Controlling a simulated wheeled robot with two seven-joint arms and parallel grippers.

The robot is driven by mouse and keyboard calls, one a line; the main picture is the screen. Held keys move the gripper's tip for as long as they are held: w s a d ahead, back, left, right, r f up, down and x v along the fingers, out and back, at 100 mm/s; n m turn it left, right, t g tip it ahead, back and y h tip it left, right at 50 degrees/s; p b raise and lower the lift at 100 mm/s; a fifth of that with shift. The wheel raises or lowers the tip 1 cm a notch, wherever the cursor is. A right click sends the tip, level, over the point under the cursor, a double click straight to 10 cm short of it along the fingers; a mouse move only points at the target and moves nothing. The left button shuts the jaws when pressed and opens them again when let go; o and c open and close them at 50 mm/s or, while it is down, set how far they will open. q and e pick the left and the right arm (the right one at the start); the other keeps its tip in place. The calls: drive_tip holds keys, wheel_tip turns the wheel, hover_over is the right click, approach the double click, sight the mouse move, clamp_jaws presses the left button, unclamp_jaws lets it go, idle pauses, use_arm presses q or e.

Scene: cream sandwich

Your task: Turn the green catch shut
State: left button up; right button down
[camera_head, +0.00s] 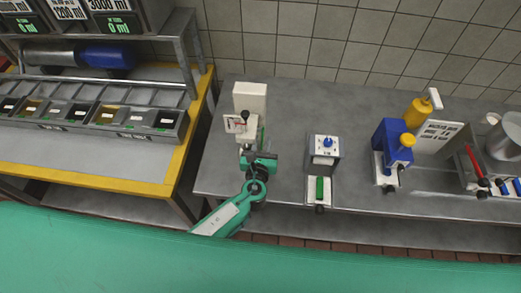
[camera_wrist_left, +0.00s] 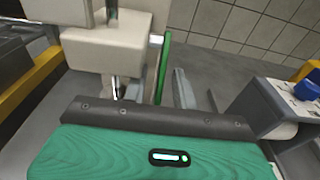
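A narrow green bar (camera_wrist_left: 163,66) stands upright at the right side of a cream-white machine (camera_wrist_left: 105,48) in the left wrist view. It looks like the green catch. The same machine (camera_head: 249,98) stands on the grey counter in the head view. My left gripper (camera_head: 257,147) is right in front of that machine, close to its lower part. Its green and black body fills the bottom of the left wrist view. Grey strips beyond it may be fingers, but their gap is unclear, and I cannot tell whether they touch the bar. My right gripper is not in view.
A grey device with a blue knob (camera_head: 327,142) and a green part (camera_head: 320,188) stands to the right. Further right are a blue device (camera_head: 392,143), a yellow pump bottle (camera_head: 418,111) and a red-handled tool (camera_head: 474,164). A yellow-edged ingredient station (camera_head: 85,182) is at the left.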

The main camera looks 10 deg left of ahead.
use_arm(q)
drive_tip(key=s+r+b, duration=0.1)
drive_tip(key=s+b, duration=0.3)
drive_tip(key=s, duration=0.9)
drive_tip(key=shift+s+r, duration=0.25)
drive_tip(key=shift+s, duration=0.05)
